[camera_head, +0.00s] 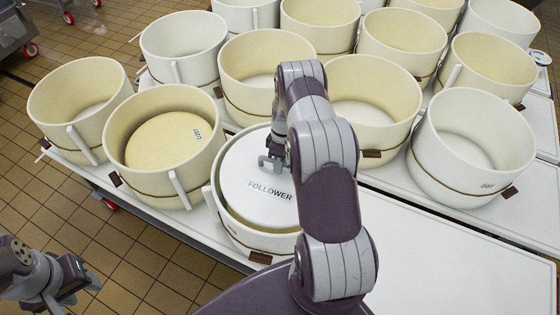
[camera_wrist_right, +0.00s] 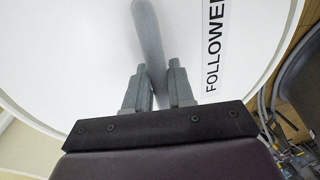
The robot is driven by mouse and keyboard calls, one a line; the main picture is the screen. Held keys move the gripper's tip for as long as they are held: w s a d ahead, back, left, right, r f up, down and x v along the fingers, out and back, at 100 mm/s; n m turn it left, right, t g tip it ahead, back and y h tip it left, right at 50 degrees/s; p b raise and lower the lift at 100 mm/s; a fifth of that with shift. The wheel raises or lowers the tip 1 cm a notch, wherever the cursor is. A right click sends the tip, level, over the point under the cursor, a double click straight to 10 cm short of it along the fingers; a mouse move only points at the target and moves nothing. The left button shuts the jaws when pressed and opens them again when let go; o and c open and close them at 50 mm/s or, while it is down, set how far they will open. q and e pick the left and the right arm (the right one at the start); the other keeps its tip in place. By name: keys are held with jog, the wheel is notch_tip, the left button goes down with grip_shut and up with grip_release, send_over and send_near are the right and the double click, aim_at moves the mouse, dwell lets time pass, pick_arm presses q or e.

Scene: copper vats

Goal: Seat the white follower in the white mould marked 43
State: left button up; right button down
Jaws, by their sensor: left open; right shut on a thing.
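The white follower (camera_head: 258,185), a round disc labelled FOLLOWER, lies within the rim of a mould (camera_head: 228,224) at the front middle of the bench. A crescent of the mould's inner wall shows below the disc. I cannot tell whether the disc is level or how deep it sits. My right gripper (camera_head: 271,162) is shut on the follower's grey handle; the right wrist view shows the fingers (camera_wrist_right: 158,78) on either side of it above the white face (camera_wrist_right: 75,60). My arm hides the right side. No number 43 is legible. My left gripper (camera_head: 84,287) is open and empty at lower left.
A cream mould (camera_head: 118,155) holding a cream follower (camera_head: 160,143) stands close on the left. An empty white mould (camera_head: 470,150) stands at right. Several other cream and white moulds crowd behind. The white bench top (camera_head: 450,250) is clear at front right.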

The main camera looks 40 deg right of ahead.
jog(key=shift+w+f+b, duration=0.1)
jog(key=shift+f+b, duration=3.9)
jog(key=shift+f, duration=0.8)
jog(key=shift+f+b, duration=0.75)
jog(key=shift+f, duration=0.1)
jog(key=c, duration=0.9)
grip_release()
jog(key=shift+r, duration=0.35)
jog(key=r, duration=0.4)
jog(key=d+r+b, duration=0.1)
jog(key=r, duration=0.3)
jog(key=w+d+r+b, duration=0.1)
jog(key=r, duration=0.3)
